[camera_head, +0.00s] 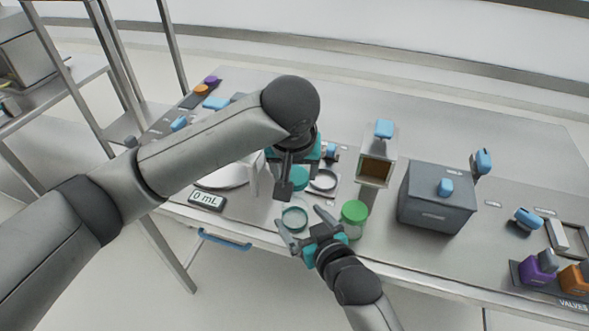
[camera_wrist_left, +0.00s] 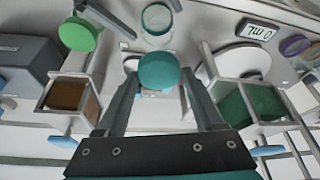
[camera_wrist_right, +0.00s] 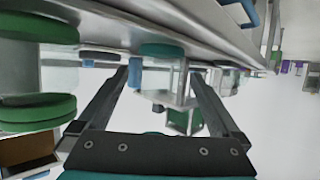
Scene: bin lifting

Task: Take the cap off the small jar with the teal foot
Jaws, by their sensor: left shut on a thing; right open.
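The small jar (camera_head: 294,218) is clear with a teal foot and stands near the table's front edge. In the left wrist view the jar (camera_wrist_left: 172,24) looks open-topped, its teal foot showing inside. My left gripper (camera_head: 287,184) is shut on a teal cap (camera_wrist_left: 159,70), held above the table and apart from the jar. My right gripper (camera_head: 299,215) is open, with the jar between or just beyond its fingertips. In the right wrist view, which looks upside down, the teal foot (camera_wrist_right: 162,50) shows between the fingers; contact cannot be told.
A green-capped jar (camera_head: 354,213) stands close to the right of my right gripper. A display reading 0 mL (camera_head: 207,201) lies to the left. A grey box (camera_head: 436,203) and an upright housing with a brown opening (camera_head: 375,172) stand to the right. A ring-shaped item (camera_head: 323,180) is behind the jar.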

